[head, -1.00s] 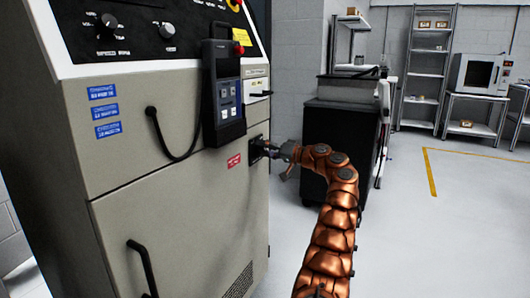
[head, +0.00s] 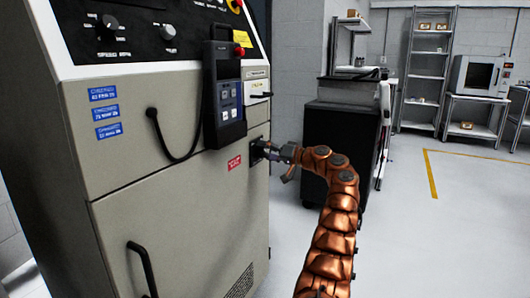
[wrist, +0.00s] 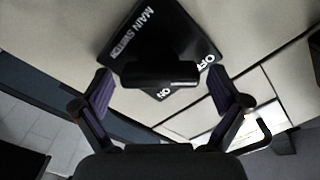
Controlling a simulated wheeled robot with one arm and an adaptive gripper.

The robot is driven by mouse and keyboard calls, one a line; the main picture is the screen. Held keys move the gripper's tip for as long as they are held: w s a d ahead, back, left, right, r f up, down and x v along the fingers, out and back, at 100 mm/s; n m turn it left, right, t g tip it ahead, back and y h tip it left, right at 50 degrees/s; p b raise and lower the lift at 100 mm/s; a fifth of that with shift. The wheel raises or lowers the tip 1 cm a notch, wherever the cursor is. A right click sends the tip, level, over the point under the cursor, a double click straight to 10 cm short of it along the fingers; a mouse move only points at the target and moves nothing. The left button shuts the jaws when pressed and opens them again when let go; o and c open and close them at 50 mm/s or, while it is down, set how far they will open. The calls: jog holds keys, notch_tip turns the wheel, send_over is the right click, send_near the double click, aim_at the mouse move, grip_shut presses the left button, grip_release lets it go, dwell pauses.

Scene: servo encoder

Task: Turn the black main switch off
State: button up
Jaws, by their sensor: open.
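The black main switch shows in the wrist view as a dark plate (wrist: 150,30) lettered MAIN SWITCH, with OFF and ON marks. Its black handle (wrist: 160,73) lies across the picture and covers part of the plate. My gripper (wrist: 162,86) is open, with one purple-padded finger on each side of the handle and a gap at both ends. In the head view my gripper (head: 272,151) is at the switch (head: 257,152), on the cabinet's front near its right edge. Which mark the handle points to is hard to tell.
The beige cabinet (head: 180,200) carries a hanging pendant (head: 223,95) just above the switch, with a looped black cable (head: 170,150) to its left. A black cart (head: 335,140) stands behind my arm. The floor to the right is open.

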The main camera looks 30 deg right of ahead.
jog(key=shift+s, duration=0.1)
jog(key=v, duration=1.2)
dwell(0.5)
